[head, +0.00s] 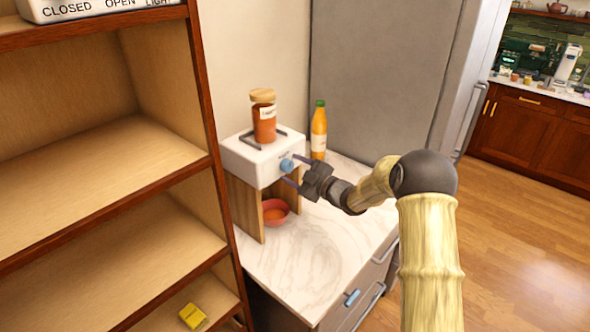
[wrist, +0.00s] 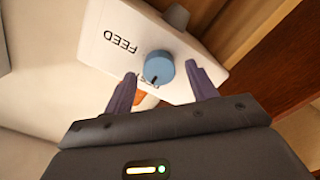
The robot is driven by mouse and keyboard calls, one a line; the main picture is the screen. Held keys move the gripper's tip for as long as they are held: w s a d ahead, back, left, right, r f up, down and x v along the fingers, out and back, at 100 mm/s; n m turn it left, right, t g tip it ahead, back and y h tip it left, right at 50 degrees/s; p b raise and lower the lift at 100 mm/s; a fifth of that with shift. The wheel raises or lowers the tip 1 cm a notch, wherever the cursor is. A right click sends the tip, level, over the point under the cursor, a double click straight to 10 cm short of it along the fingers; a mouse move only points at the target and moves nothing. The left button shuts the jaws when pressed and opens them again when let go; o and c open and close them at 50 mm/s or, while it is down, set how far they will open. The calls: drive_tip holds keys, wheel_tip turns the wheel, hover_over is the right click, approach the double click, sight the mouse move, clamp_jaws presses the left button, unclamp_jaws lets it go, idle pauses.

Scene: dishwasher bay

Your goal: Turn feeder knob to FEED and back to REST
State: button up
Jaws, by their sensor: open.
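The feeder (head: 245,152) is a white box on wooden legs, standing on the marble counter. Its blue knob (head: 287,165) is on the front face, and it also shows in the wrist view (wrist: 159,68). A dark mark on the knob points toward the gripper side, away from the word FEED (wrist: 121,42); the lettering nearest the mark is partly hidden. My gripper (head: 291,169) is open in front of the face, its fingers on either side of the knob. In the wrist view the fingers (wrist: 162,88) appear apart from the knob.
A jar (head: 264,118) sits on top of the feeder and a red bowl (head: 275,212) is below it. An orange bottle (head: 319,130) stands behind my gripper. A wooden shelf unit (head: 100,160) rises at left. The front counter (head: 315,245) is clear.

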drive_tip(key=c, duration=1)
drive_tip(key=shift+m, duration=0.3)
drive_tip(key=m, duration=0.3)
drive_tip(key=shift+d+b, duration=0.1)
drive_tip(key=shift+b, duration=0.25)
drive_tip(key=m+p, duration=0.1)
drive_tip(key=m, duration=0.4)
drive_tip(key=shift+r+m, duration=0.1)
drive_tip(key=shift+m, duration=0.2)
drive_tip(key=m+p, duration=0.2)
drive_tip(key=m, duration=0.3)
drive_tip(key=shift+w+d, duration=0.1)
drive_tip(key=shift+m+p, duration=0.55)
drive_tip(key=shift+m, duration=1.45)
